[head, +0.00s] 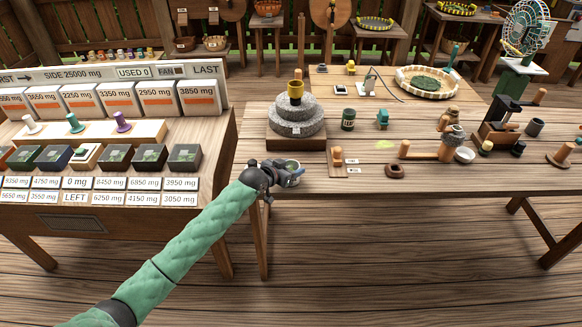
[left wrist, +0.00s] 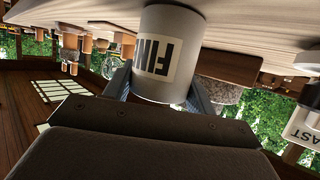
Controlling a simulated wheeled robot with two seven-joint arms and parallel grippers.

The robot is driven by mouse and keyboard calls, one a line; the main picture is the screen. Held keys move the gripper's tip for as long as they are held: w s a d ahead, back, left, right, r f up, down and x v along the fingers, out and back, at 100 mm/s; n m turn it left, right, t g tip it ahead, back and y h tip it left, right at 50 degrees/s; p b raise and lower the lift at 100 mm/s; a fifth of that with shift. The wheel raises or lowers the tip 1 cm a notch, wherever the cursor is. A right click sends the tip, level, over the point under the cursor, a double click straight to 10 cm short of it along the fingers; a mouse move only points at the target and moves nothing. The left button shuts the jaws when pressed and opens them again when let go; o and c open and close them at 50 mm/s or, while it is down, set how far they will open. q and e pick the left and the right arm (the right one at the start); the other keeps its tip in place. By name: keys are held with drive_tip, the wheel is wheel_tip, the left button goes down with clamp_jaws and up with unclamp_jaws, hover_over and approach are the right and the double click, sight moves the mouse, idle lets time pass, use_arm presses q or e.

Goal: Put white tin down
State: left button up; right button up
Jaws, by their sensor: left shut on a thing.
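My left gripper (head: 288,176) is shut on the white tin (head: 292,166), at the near left edge of the right-hand table (head: 430,184). In the left wrist view, which is upside down, the tin (left wrist: 170,45) sits between the two fingers and bears a label starting "FINI". The label reads inverted there, so the tin is roughly upright. The tin's base is by the table top; I cannot tell whether it touches. In the head view the gripper hides part of the tin. My right gripper is not in view.
A stone mill (head: 296,122) stands just behind the tin. A wooden stand with a peg (head: 337,160) and a brown ring (head: 395,171) are to the right. The left bench (head: 225,150) with labelled boxes is close on the left. Table room right of the ring is clear.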

use_arm(q)
drive_tip(key=shift+f, duration=0.15)
drive_tip(key=o, duration=1)
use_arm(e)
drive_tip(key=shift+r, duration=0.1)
use_arm(q)
drive_tip(key=shift+r, duration=0.2)
drive_tip(key=shift+s+a, duration=0.3)
drive_tip(key=b+v, duration=0.3)
drive_tip(key=v, duration=0.8)
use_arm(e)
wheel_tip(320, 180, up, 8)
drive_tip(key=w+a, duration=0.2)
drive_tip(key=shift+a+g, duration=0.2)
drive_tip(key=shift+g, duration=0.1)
